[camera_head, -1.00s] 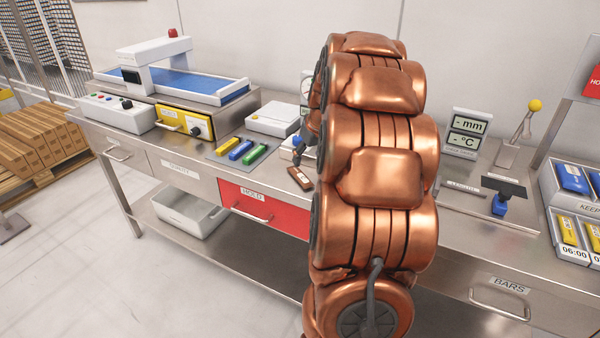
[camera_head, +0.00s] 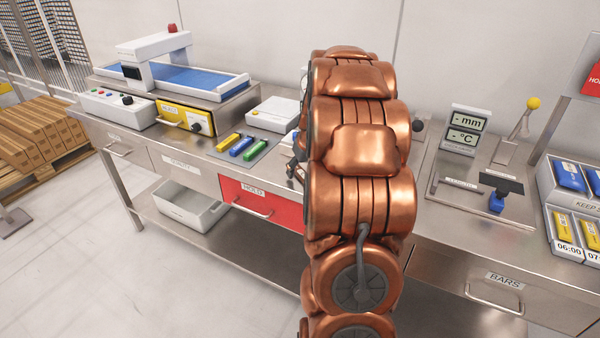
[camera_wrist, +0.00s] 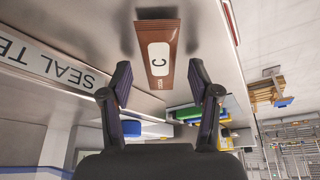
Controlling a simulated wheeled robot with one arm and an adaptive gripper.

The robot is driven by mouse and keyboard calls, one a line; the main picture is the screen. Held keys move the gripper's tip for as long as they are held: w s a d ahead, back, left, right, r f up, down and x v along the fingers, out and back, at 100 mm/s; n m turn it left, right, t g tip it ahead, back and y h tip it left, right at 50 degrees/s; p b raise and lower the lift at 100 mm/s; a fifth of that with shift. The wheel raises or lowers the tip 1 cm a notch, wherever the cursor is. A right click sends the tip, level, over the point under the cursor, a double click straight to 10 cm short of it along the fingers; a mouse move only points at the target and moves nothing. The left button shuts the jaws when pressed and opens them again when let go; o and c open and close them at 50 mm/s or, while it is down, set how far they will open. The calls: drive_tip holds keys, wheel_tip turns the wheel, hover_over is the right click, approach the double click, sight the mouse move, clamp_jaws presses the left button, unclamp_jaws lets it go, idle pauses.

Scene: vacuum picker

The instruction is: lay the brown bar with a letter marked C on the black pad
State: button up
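The brown bar (camera_wrist: 167,24) shows in the wrist view with a white label marked C. It lies on the steel counter beyond and between my fingertips, with gaps on both sides. My gripper (camera_wrist: 159,76) is open and empty. In the head view my copper arm hides most of the gripper and the bar. A dark flat mat (camera_head: 262,149) lies on the counter under yellow, blue and green bars. A black flat plate (camera_head: 507,184) shows at the right above a blue piece. I cannot tell which of these is the black pad.
A display (camera_head: 465,130) and a lever with a yellow knob (camera_head: 524,118) stand right of my arm. A red drawer (camera_head: 262,202) is below the counter's front edge.

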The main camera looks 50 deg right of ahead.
clamp_jaws()
idle(0.3)
drive_tip(key=shift+r, duration=0.1)
